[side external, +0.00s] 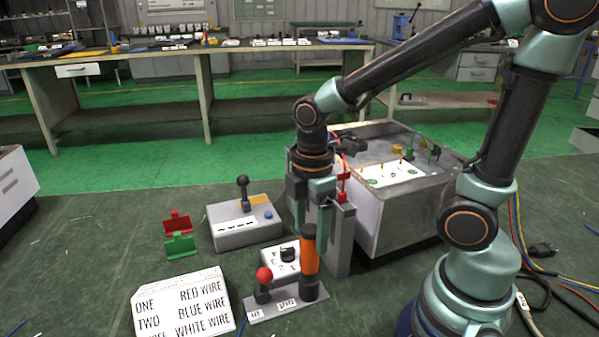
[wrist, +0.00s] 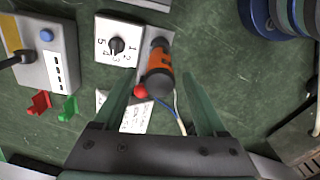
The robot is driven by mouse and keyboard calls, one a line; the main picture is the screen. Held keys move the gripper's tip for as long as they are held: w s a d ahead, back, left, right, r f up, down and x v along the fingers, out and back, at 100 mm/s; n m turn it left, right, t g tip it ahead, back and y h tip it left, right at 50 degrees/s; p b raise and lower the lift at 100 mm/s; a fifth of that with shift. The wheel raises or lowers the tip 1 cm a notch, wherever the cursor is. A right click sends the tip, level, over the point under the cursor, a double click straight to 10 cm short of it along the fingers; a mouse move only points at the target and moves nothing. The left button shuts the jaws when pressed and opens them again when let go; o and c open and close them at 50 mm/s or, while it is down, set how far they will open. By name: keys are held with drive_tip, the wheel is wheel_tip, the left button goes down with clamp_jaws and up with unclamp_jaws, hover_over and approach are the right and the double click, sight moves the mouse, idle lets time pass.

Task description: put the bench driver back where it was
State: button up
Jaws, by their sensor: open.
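The bench driver, which I take to be the orange and black handle (side external: 309,256), stands upright on the right end of a small grey plate (side external: 262,313). In the wrist view the driver (wrist: 159,66) appears between and beyond my finger tips. My gripper (side external: 312,222) points down just above and behind the driver in the side view. Its two teal fingers are apart with nothing held between them, as the wrist view also shows (wrist: 158,90). Whether a finger touches the driver cannot be told.
A red-knobbed lever (side external: 264,275) stands on the same plate. A white dial box (side external: 284,259) is behind it. A grey joystick box (side external: 243,222), red (side external: 178,222) and green (side external: 180,246) clips and a wire sign (side external: 184,306) lie left. A tall grey post (side external: 340,240) and metal cabinet (side external: 395,215) stand right.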

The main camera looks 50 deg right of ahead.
wheel_tip(320, 180, up, 9)
drive_tip(key=shift+f, duration=0.2)
drive_tip(key=shift+r, duration=0.15)
drive_tip(key=m, duration=0.1)
drive_tip(key=d+m+t, duration=0.1)
drive_tip(key=m, duration=0.1)
drive_tip(key=shift+w+r, duration=0.15)
drive_tip(key=shift+w, duration=0.05)
drive_tip(key=d+m+t, duration=0.1)
drive_tip(key=m, duration=0.2)
drive_tip(key=w+m+t, duration=0.1)
drive_tip(key=m+t, duration=0.1)
drive_tip(key=m, duration=0.2)
drive_tip(key=d+m+t, duration=0.1)
drive_tip(key=m, duration=0.2)
drive_tip(key=shift+w+d+r+m+t, duration=0.2)
drive_tip(key=shift+d+r+m+t, duration=0.1)
drive_tip(key=shift+r, duration=0.1)
drive_tip(key=shift+c, duration=0.3)
